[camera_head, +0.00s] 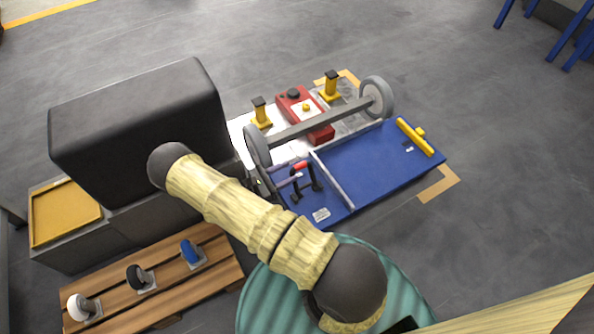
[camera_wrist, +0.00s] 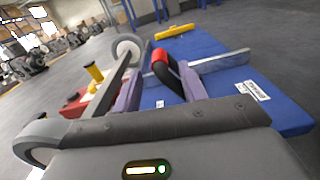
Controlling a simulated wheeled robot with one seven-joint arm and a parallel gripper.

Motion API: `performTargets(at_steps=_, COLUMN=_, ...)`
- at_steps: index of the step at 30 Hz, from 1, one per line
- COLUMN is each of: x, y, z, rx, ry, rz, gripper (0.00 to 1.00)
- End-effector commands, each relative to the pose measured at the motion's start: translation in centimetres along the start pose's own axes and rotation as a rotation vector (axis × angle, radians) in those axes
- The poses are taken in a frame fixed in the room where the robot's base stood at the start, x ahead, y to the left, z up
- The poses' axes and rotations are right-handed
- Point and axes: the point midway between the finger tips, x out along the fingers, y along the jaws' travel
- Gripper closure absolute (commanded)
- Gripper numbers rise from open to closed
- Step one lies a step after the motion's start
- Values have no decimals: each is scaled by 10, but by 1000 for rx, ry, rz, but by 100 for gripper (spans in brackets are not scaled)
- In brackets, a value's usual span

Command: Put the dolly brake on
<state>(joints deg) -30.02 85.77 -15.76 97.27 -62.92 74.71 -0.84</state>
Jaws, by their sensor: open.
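The blue dolly deck (camera_head: 364,168) lies on the floor, and its blue surface also shows in the wrist view (camera_wrist: 285,112). A black lever frame with a red grip (camera_head: 301,166) stands at the deck's near left corner. In the wrist view the red and black grip (camera_wrist: 161,63) shows between my two purple fingers. My gripper (camera_wrist: 162,88) is open, with a finger on each side of the grip; I cannot tell whether either touches it. In the head view my gripper (camera_head: 290,179) is partly hidden by my arm at the lever.
A yellow bar (camera_head: 415,137) lies at the right edge. A pallet (camera_head: 180,280) with several knobs is at lower left.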

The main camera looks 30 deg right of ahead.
Motion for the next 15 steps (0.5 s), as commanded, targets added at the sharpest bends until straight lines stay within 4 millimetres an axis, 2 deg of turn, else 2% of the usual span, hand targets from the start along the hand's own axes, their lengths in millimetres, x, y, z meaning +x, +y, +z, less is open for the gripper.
performTargets(at_steps=3, x=21, y=-1, z=-4, rx=0, ry=1, rz=-3, gripper=58)
performTargets(at_steps=6, x=34, y=0, z=-2, rx=0, ry=-1, rz=-2, gripper=58)
performTargets(at_steps=10, x=42, y=0, z=-1, rx=0, ry=1, rz=-1, gripper=58)
performTargets(at_steps=15, x=44, y=0, z=0, rx=0, ry=1, rz=1, gripper=58)
